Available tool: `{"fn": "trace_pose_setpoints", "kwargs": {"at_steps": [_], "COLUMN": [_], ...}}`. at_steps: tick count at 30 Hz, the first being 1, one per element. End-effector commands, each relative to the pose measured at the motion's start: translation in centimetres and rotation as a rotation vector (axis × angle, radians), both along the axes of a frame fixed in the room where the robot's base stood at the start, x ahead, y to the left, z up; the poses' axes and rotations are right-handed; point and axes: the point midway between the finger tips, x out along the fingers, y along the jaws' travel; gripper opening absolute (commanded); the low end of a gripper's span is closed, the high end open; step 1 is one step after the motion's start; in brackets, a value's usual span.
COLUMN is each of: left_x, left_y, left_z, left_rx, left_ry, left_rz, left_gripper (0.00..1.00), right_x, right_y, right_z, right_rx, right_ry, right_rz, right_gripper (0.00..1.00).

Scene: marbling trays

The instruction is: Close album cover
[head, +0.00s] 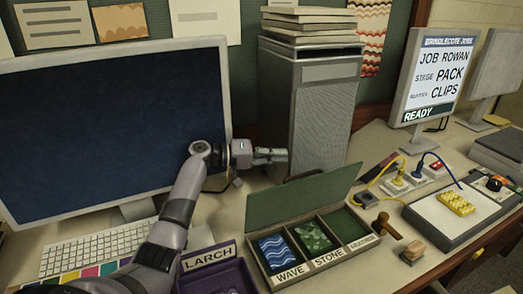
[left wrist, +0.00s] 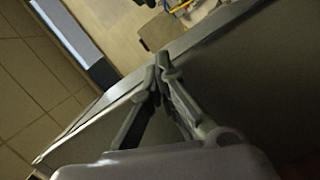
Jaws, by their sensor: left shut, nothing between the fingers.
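The album (head: 297,271) is a shallow box with three compartments labelled WAVE, STONE and a third label too small to read surely. Its green cover (head: 290,203) stands open, tilted up along the back edge. A blue wave card (head: 280,256) and a green stone card (head: 312,236) lie in two compartments. The third compartment shows a plain green floor. My left gripper (head: 282,155) is above and behind the cover, in front of the grey cabinet, apart from the cover. Its fingers look shut and empty, also in the left wrist view (left wrist: 160,76). My right gripper does not show.
A purple LARCH tray (head: 241,258) sits left of the album. A monitor (head: 110,120) and keyboard (head: 97,249) stand at left. The tall grey cabinet (head: 325,115) is close behind the gripper. A wooden-handled tool (head: 385,243) and small block (head: 412,252) lie right of the album.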

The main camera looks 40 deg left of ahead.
Motion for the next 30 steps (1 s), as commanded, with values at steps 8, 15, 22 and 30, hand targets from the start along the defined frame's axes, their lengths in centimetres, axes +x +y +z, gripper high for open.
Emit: {"fn": "trace_pose_setpoints", "kwargs": {"at_steps": [8,15,22,30], "left_x": [-0.3,-0.8,-0.9,-1.0], "left_y": [-3.4,-4.2,-4.2,-4.8], "left_z": [-1.1,-1.7,-1.8,-1.8], "left_rx": [0.001,0.001,0.001,0.030], "left_ry": [0.003,0.000,0.000,-0.016], "left_rz": [-0.001,0.000,0.000,-0.002], "left_gripper": [0.00,0.00,0.00,0.00], "right_x": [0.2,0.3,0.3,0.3], "right_y": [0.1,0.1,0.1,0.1], "right_z": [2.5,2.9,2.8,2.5], "right_rx": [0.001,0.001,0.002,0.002], "right_ry": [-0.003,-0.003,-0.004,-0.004], "right_rz": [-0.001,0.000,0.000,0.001], "right_gripper": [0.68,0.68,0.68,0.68]}}
